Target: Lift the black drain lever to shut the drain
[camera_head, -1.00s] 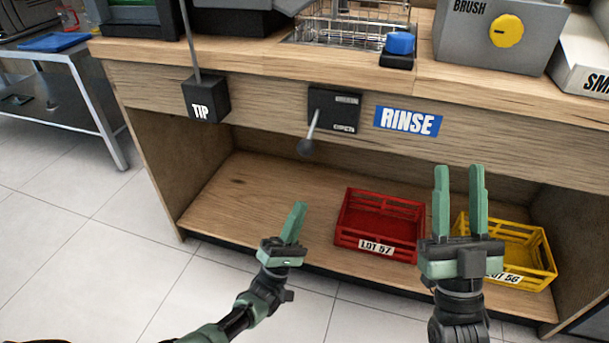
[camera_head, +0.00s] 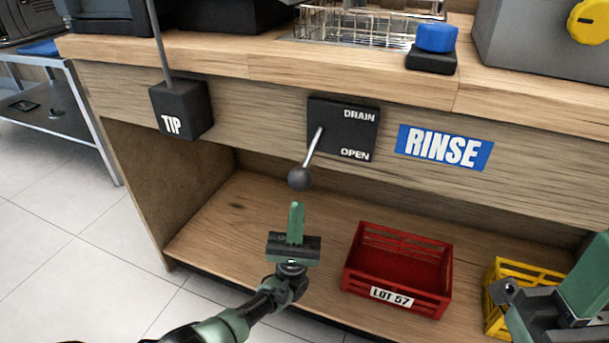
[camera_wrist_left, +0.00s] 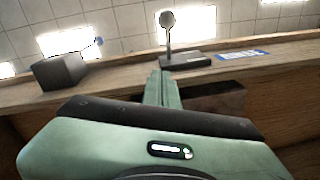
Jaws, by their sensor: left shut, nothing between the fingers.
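The black drain lever has a round dark knob (camera_head: 300,179) on a thin metal rod. It hangs down and outward from a black plate (camera_head: 365,133) marked DRAIN at the top and OPEN at the bottom. My left gripper (camera_head: 296,208) is shut and empty, its fingers upright just below the knob with a small gap. In the left wrist view the shut fingers (camera_wrist_left: 163,88) point toward the plate (camera_wrist_left: 190,60), and the knob (camera_wrist_left: 167,18) shows beyond their tips. My right gripper (camera_head: 565,295) is partly cut off at the lower right, its fingertips not clear.
A blue RINSE sign (camera_head: 445,147) is right of the plate, a black TIP box (camera_head: 181,108) left. A red crate (camera_head: 400,270) and a yellow crate (camera_head: 500,300) stand on the lower shelf. The counter edge (camera_head: 350,78) overhangs above the lever.

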